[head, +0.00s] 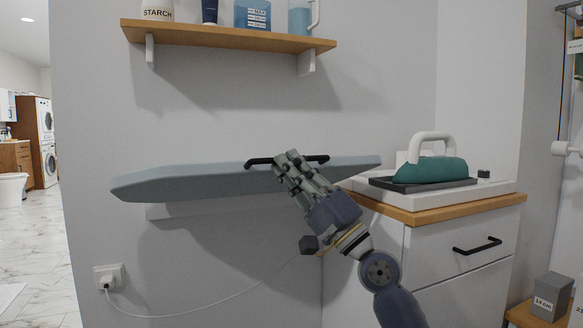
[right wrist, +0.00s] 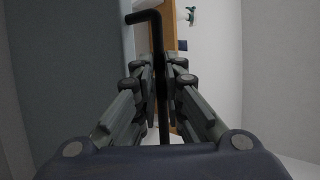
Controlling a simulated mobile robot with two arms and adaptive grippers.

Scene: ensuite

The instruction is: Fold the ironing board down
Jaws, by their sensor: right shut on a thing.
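The ironing board (head: 200,179) is a long grey-blue panel with a pointed left end. It stands out from the wall about level, below the shelf. A black bar handle (head: 262,161) is on its near edge; it also shows in the right wrist view (right wrist: 157,40). My right gripper (head: 286,164) is shut on the handle, which runs between its fingers in the right wrist view. The fingers cover the middle of the handle and part of the board. My left gripper is not in view.
A teal iron (head: 432,171) rests on a dark tray on the white cabinet at right, close to the board's right end. A wooden shelf (head: 230,37) with bottles is above. A white cord (head: 215,305) hangs from the wall outlet.

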